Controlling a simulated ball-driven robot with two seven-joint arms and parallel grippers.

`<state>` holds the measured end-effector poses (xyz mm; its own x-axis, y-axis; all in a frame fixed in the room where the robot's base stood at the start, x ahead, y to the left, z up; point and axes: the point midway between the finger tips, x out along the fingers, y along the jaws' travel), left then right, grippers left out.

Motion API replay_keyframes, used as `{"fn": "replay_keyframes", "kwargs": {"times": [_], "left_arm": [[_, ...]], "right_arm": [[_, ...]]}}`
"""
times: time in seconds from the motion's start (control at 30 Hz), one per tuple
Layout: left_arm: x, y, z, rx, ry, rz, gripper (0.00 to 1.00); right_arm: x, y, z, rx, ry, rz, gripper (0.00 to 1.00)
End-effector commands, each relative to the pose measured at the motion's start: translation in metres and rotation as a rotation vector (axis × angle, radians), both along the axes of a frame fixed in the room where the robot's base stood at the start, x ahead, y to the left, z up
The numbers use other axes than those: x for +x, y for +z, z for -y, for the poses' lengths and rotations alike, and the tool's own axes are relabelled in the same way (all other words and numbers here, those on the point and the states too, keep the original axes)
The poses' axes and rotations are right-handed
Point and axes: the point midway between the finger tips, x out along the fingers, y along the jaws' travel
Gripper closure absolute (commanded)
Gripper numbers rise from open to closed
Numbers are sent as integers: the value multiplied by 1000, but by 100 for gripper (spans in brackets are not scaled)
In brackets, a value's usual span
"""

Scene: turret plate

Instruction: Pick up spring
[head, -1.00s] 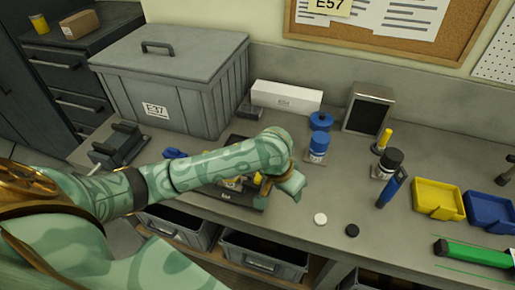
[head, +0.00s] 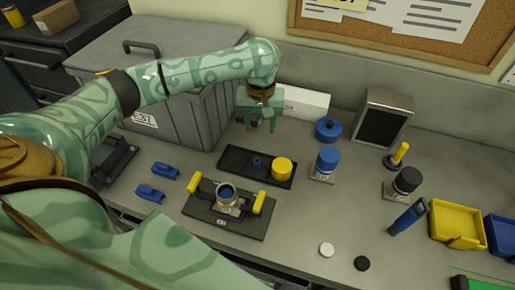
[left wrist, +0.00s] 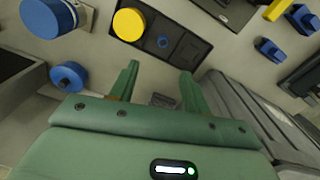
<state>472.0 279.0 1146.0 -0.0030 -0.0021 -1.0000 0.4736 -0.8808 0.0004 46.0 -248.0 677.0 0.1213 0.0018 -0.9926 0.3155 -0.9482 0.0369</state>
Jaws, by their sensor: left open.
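A small blue ring-shaped part (head: 257,161), which looks like the spring, sits in a black tray (head: 233,158) beside a yellow round cap (head: 282,168). The left wrist view also shows the blue part (left wrist: 162,42) in the tray (left wrist: 189,47), beyond my fingertips. My left gripper (head: 260,124) is open and empty, with its fingers pointing down. It is above the bench behind the tray, apart from the blue part. My right gripper is not in view.
A fixture plate with yellow handles (head: 259,203) stands in front of the tray. Blue blocks (head: 150,193) lie to its left. A blue-capped jar (head: 325,162) stands right of the tray; a grey crate (head: 205,115) is behind left.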

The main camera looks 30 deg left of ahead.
Motion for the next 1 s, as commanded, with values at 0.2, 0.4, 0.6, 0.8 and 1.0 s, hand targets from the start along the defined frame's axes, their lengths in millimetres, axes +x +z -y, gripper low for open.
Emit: {"fn": "replay_keyframes", "kwargs": {"times": [0.2,0.4,0.6,0.8,1.0], "left_arm": [[-1,-27,0,-1,5,-6,53],[-1,-79,-1,-2,5,-7,53],[-1,-108,-1,-1,5,-4,53],[-1,-120,-3,-1,4,-3,53],[-2,-154,-9,-1,4,-5,53]], "right_arm": [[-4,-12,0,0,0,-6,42],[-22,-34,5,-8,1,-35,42],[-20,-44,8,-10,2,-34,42],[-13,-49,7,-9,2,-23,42],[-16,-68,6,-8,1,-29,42]]}}
